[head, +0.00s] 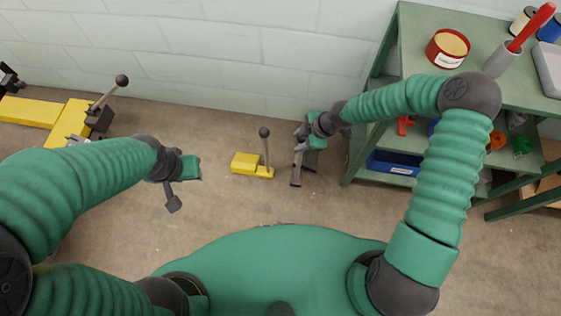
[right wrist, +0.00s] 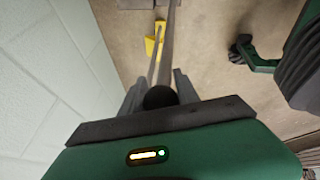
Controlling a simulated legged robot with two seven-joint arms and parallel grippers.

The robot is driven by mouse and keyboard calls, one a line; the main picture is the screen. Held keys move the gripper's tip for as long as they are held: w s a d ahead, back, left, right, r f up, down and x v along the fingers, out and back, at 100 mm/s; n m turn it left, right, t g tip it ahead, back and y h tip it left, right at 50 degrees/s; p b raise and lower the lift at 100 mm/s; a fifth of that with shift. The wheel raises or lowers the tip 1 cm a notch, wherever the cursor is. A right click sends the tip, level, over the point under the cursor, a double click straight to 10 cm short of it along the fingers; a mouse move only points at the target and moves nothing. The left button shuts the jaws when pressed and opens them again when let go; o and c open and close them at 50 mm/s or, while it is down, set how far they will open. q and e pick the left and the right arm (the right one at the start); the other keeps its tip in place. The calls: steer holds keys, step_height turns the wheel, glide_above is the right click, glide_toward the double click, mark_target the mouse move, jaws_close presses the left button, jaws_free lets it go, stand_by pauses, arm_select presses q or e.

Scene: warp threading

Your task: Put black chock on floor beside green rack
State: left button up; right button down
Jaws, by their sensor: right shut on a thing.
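My right gripper (head: 301,150) is low over the floor, just left of the green rack (head: 392,60). In the right wrist view (right wrist: 160,95) its fingers are shut around the round-knobbed handle of the black chock (head: 311,160). The handle runs away from the fingers, and only a dark part of the chock shows at the top edge. In the head view the gripper partly covers the chock. I cannot tell whether the chock touches the floor. My left gripper (head: 177,190) is empty over the floor to the left; its finger opening is unclear.
A yellow chock (head: 245,163) with a knobbed handle stands on the floor left of my right gripper. Yellow equipment (head: 35,112) with black parts is at the far left. A blue bin (head: 390,163) sits on the rack's lower shelf.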

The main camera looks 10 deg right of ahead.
steer(key=shift+w+f, duration=0.15)
steer(key=shift+w, duration=0.15)
step_height(320, 180, down, 9)
steer(key=b, duration=0.4)
steer(key=shift+f+b, duration=0.15)
steer(key=shift+b, duration=0.25)
steer(key=c, duration=0.9)
jaws_free()
steer(key=shift+s+f, duration=0.1)
steer(key=shift+s, duration=0.05)
